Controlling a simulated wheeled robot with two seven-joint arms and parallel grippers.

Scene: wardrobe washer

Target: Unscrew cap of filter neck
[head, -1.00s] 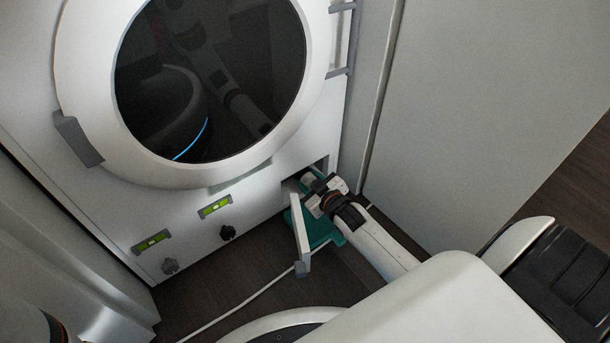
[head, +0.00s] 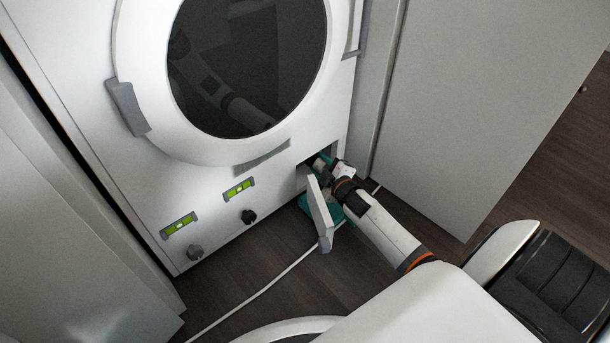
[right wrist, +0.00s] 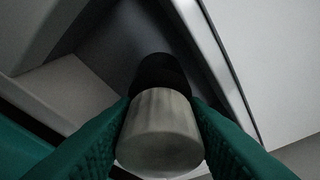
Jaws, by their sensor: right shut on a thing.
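The filter cap (right wrist: 160,138) is a grey, slightly ribbed cylinder on the end of a black filter neck (right wrist: 162,72) in the right wrist view. My right gripper (right wrist: 160,118) has its green fingers on both sides of the cap and is shut on it. The cap is still in line with the neck. In the head view my right gripper (head: 326,166) reaches into the small opening low on the washer (head: 225,180); the cap is hidden there. The left gripper is not in view.
An open white flap (head: 320,212) stands out beside my right gripper, with a teal object (head: 335,202) on the floor near it.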

